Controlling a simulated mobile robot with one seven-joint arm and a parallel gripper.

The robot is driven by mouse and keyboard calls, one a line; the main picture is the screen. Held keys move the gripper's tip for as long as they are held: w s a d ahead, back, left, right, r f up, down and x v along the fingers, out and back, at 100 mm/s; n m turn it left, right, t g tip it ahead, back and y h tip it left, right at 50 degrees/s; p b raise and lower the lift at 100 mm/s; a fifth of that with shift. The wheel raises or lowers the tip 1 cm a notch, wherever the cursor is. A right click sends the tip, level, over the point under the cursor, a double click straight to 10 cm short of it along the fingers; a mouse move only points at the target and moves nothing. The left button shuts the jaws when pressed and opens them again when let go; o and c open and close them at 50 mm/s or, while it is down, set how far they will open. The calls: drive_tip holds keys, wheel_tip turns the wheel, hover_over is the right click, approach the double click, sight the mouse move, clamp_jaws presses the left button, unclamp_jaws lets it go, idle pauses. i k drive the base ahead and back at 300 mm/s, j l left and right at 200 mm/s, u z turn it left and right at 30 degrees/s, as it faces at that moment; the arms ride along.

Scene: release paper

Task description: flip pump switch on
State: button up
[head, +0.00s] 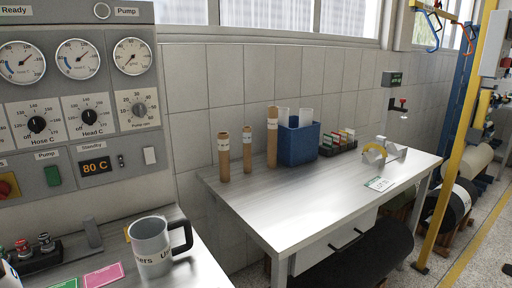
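A grey control panel (108,198) fills the left of the head view. A green switch (53,175) sits on its lower left, just under a label reading "Pump" (46,155). I cannot tell from this view which position it is in. A round pale lamp (101,10) beside another "Pump" label (126,11) is at the panel's top and looks unlit. My gripper is not in view.
The panel also has gauges (77,58), knobs (89,116), an "80 C" display (95,167), a white rocker (150,155) and a red button (5,188). A grey mug (151,246) stands below on the bench. A worktable (258,215) with cardboard tubes (248,148) stands right.

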sight(52, 173)
drive_tip(key=k+j+u, duration=0.15)
drive_tip(key=u, duration=1)
